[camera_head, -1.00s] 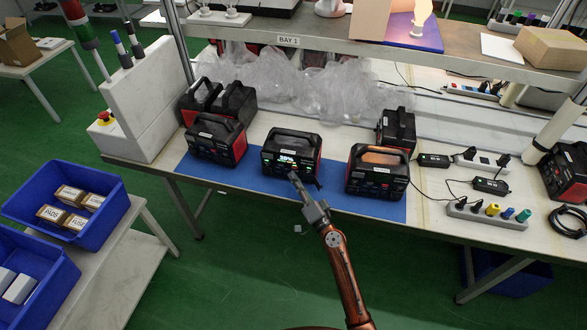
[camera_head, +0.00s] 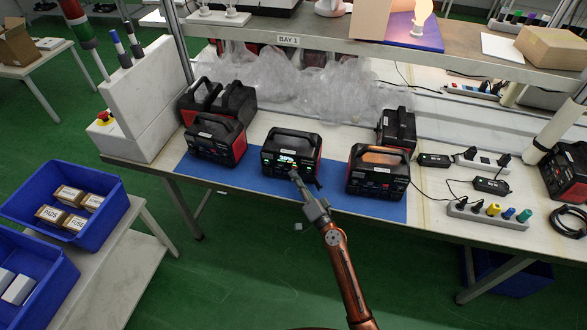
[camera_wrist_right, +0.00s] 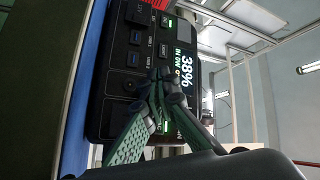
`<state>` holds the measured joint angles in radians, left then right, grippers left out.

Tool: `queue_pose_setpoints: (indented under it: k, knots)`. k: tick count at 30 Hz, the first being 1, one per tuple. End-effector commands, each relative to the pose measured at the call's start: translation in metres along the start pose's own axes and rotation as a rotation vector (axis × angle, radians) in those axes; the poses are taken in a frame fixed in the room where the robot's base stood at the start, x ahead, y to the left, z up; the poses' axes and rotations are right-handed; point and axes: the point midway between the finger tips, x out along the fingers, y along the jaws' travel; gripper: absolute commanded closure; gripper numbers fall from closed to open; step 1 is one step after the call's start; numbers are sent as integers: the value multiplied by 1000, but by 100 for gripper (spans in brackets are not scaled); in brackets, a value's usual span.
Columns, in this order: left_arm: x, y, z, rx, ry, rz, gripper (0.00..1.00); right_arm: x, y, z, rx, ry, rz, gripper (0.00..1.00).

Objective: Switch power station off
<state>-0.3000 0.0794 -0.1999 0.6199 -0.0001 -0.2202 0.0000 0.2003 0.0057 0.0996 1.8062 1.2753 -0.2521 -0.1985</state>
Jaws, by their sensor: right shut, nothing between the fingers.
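The middle power station (camera_head: 290,158), black with red sides, stands on the blue mat (camera_head: 245,178). Its display is lit, and in the right wrist view the display (camera_wrist_right: 186,68) reads 38%. My right gripper (camera_head: 295,176) is shut and empty, with its fingertips at the front panel of this unit. Green lights (camera_wrist_right: 167,126) glow on the panel beside the fingers. My left gripper is not in view.
Similar power stations stand left (camera_head: 216,138) and right (camera_head: 377,172) on the mat, with more behind. Power strips (camera_head: 487,214) and cables lie to the right. A shelf (camera_head: 300,38) spans above. Blue bins (camera_head: 66,203) stand on a side table at left.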

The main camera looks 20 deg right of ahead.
Motion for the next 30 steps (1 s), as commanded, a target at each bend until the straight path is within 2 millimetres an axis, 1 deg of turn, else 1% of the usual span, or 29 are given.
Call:
queue_pose_setpoints:
  k: [13,24,30]
  knots:
    - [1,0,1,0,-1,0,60,2,2,-2,0,0,0,100]
    - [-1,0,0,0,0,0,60,-7,-5,5,0,-1,0,100]
    - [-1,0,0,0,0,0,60,-7,-5,5,0,0,0,100]
